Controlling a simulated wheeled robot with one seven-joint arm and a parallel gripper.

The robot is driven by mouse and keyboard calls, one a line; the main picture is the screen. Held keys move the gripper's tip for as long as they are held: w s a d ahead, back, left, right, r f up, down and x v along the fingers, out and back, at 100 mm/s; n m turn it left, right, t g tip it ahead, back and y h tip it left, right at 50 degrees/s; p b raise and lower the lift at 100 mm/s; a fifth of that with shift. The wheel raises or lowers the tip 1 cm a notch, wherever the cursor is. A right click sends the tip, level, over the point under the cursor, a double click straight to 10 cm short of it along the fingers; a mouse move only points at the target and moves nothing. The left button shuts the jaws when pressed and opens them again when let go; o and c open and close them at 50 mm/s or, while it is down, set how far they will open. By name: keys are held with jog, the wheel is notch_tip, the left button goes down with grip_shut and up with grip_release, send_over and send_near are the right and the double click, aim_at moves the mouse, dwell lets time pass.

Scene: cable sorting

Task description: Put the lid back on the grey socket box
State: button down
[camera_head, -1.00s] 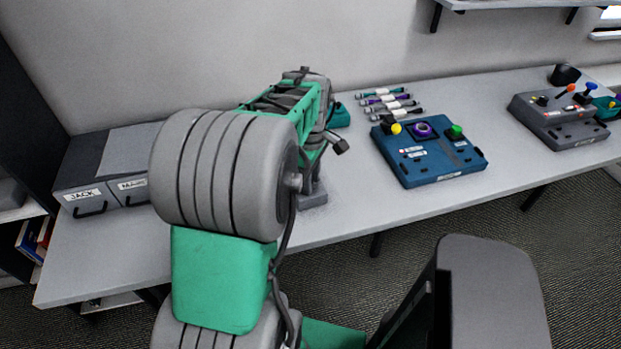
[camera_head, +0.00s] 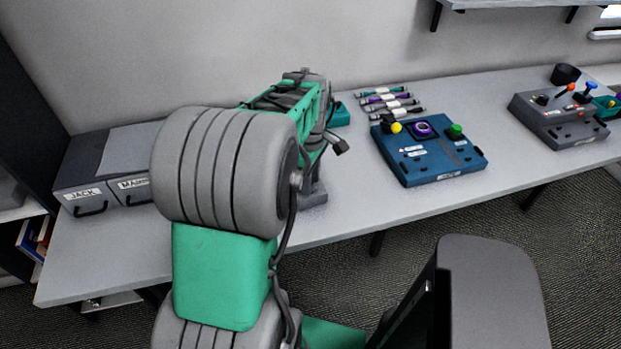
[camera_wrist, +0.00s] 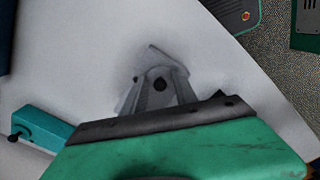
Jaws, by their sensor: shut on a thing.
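My gripper (camera_wrist: 163,92) points down at the table in the wrist view. It is shut on a small grey piece (camera_wrist: 158,55), which looks like the lid. The piece is close to the tabletop, and blur and shadow hide whether it touches anything below. In the head view my arm hides the gripper's fingers. A low grey block (camera_head: 314,197) shows at the foot of my arm near the table's front edge. It may be the grey socket box, but most of it is hidden.
A teal block (camera_wrist: 42,125) with a black knob lies left of my gripper. Grey drawers (camera_head: 100,180) stand at the table's left end. A blue panel (camera_head: 430,160) with buttons lies to the right, with several cables (camera_head: 388,100) behind it. A grey control box (camera_head: 560,125) is farther right.

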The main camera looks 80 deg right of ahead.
jog(key=c, duration=0.9)
grip_release()
jog(key=shift+o, duration=0.5)
jog(key=o, duration=0.4)
jog(key=shift+r, duration=0.1)
jog(key=shift+r+p, duration=2.55)
jog(key=shift+r, duration=0.85)
grip_shut()
